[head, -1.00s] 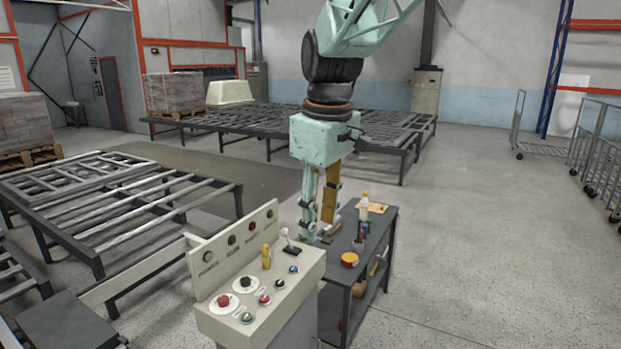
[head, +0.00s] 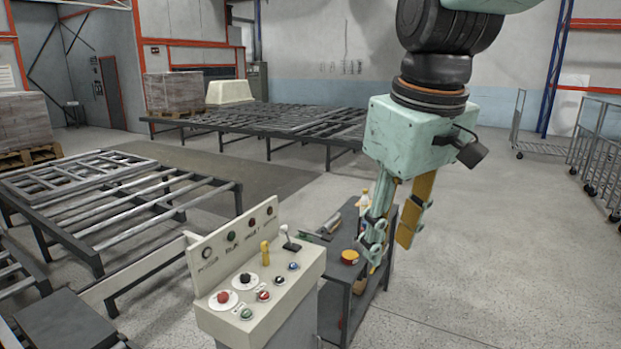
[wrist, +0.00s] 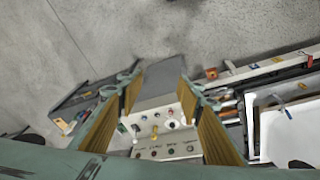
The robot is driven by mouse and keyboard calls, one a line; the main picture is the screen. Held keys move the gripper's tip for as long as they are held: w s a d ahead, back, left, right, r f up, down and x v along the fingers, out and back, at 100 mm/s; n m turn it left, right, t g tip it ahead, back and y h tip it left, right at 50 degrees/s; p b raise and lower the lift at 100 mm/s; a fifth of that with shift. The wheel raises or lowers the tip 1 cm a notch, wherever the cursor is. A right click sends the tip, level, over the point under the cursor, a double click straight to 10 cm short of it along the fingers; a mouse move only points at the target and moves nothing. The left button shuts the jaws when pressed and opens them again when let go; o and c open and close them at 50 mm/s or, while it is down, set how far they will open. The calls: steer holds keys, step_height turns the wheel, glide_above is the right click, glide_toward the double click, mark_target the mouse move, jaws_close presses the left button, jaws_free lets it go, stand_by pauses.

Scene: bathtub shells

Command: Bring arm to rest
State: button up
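My gripper (head: 390,252) hangs from the pale green wrist housing, fingers pointing down, in front of the dark tool cart (head: 338,278) in the head view. In the wrist view my gripper (wrist: 160,84) shows its two fingers with yellow pads standing well apart, with nothing between them. The control console (head: 262,290) is left of the gripper in the head view. The console's buttons and levers (wrist: 165,132) show beyond the fingers in the wrist view. Part of the cart top is hidden behind the fingers.
A yellow-lidded tub (head: 349,257) and a bottle (head: 364,197) stand on the cart. Roller tables (head: 120,210) lie left, and another rack (head: 270,125) stands behind with a cream tub shell (head: 230,92). Wire trolleys (head: 597,140) stand at right. Floor right of the cart is clear.

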steer(key=s+d+f+m, duration=0.2)
steer(key=s, duration=0.5)
steer(key=s+d+f+m+b, duration=0.1)
steer(key=s+d+f+m, duration=0.1)
steer(key=s, duration=0.5)
steer(key=s+d+f+m+t+b, duration=0.1)
steer(key=s+d+f+m, duration=0.1)
steer(key=s+d, duration=0.2)
steer(key=shift+s, duration=1.7)
steer(key=shift+a, duration=0.15)
